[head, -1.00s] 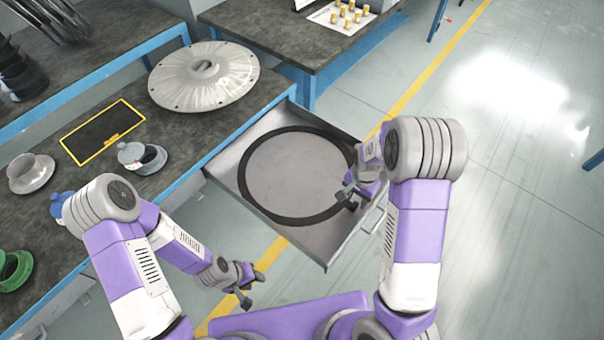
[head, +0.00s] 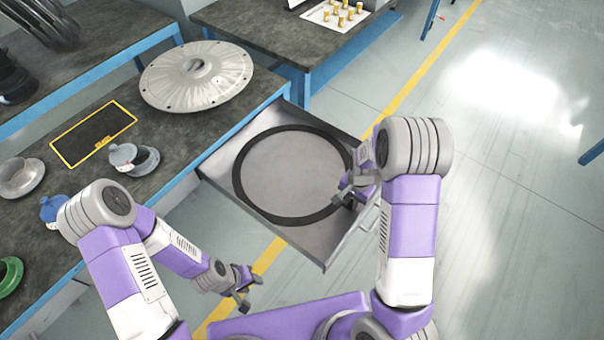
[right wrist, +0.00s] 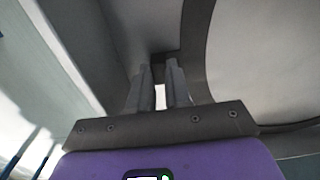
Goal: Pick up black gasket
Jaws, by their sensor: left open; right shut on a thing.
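The black gasket (head: 238,178) is a large thin ring lying in the open metal drawer (head: 222,183). In the right wrist view its dark band (right wrist: 196,45) curves past the fingertips. My right gripper (head: 349,198) is at the ring's right edge, inside the drawer near its front wall, and is shut on the gasket. The fingers hide the exact spot of the grip. It also shows in the right wrist view (right wrist: 160,72). My left gripper (head: 244,296) is open and empty, low over the floor in front of the drawer.
On the bench are a round metal cover (head: 197,75), a yellow-edged black panel (head: 94,134), a grey flanged part (head: 134,159), and a green ring (head: 10,277). A second table (head: 280,40) with small brass parts stands behind. The floor at right is clear.

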